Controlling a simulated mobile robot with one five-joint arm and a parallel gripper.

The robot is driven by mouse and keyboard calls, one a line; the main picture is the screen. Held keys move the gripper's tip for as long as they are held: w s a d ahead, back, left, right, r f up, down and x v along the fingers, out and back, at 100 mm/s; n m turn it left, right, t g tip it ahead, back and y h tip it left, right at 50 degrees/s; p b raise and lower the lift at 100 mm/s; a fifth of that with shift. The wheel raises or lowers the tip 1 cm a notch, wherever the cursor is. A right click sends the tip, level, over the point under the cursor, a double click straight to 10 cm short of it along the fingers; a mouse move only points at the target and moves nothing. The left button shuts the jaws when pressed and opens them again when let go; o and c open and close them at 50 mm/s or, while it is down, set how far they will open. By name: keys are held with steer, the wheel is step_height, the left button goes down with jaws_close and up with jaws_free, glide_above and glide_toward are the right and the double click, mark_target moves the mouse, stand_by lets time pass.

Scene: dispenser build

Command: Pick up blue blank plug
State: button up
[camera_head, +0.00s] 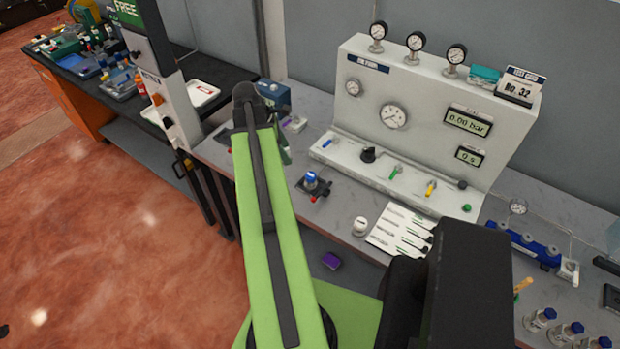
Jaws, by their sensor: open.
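I cannot pick out the blue blank plug for certain. A small blue-topped piece (311,180) stands in a dark fixture with a red part on the grey bench, right of my green arm. My arm rises from the bottom of the picture to a black joint at the bench's left part. My gripper is hidden behind the arm, so its fingers and anything between them do not show.
A white gauge panel (365,110) stands along the back of the grey bench (340,215). Blue-capped vials (566,331) stand at lower right. A purple object (331,261) lies below the bench edge.

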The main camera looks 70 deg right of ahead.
mark_target(309, 175)
steer(key=b+x, duration=0.3)
steer(key=x, duration=0.1)
steer(key=s+b+x, duration=0.1)
steer(key=b+x, duration=0.7)
steer(key=shift+s+d+r, duration=0.15)
steer(key=shift+s+d, duration=0.05)
steer(key=shift+d, duration=0.1)
steer(key=shift+s+d+f+b, duration=0.1)
steer(key=shift+s+f+b, duration=0.05)
steer(key=shift+f+b, duration=0.2)
steer(key=shift+r, duration=0.15)
steer(key=b+x, duration=0.4)
steer(key=x, duration=0.1)
steer(key=shift+s+b, duration=0.1)
steer(key=shift+b, duration=0.3)
jaws_close()
